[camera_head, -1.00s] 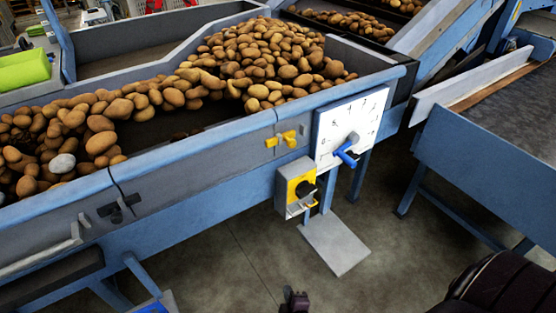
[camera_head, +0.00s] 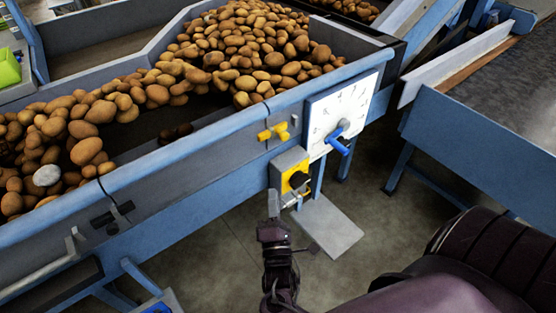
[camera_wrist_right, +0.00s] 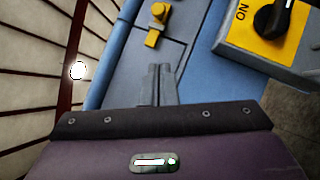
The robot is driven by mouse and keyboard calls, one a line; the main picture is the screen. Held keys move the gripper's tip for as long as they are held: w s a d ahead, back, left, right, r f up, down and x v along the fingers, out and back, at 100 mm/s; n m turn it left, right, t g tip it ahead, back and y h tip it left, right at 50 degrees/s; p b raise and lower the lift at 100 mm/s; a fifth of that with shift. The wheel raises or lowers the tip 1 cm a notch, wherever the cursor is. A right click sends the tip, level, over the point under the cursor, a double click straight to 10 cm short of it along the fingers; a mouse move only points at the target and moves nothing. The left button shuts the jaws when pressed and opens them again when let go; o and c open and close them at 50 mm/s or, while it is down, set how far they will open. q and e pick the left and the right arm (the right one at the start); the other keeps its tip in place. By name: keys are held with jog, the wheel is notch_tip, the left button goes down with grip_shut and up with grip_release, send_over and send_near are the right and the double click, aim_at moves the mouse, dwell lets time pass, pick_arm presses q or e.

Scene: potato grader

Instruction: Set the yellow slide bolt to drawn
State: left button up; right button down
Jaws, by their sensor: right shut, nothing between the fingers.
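The yellow slide bolt (camera_head: 273,132) sits on the grey side panel of the potato hopper, left of the white dial plate. It also shows in the right wrist view (camera_wrist_right: 156,22), near the top, beyond the fingers. My right gripper (camera_head: 273,192) is below the bolt in the head view, beside the yellow switch box, apart from the bolt. In the right wrist view its fingers (camera_wrist_right: 160,80) are together and empty, pointing toward the panel below the bolt. My left gripper is not in view.
The yellow switch box (camera_head: 291,172) with a black knob hangs just right of my right gripper. The white dial plate (camera_head: 330,110) has a blue handle (camera_head: 340,146). A black latch (camera_head: 112,215) lies to the left. Potatoes (camera_head: 245,50) fill the hopper.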

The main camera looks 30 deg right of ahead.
jog(key=s+d+p+x, duration=0.1)
jog(key=p+x, duration=0.3)
jog(key=x, duration=0.8)
jog(key=shift+d+r, duration=0.5)
jog(key=shift+d, duration=0.25)
jog(key=shift+w, duration=0.1)
jog(key=d, duration=0.4)
jog(key=shift+w+d+r, duration=0.1)
jog(key=shift+d+r, duration=0.05)
jog(key=shift+d, duration=0.1)
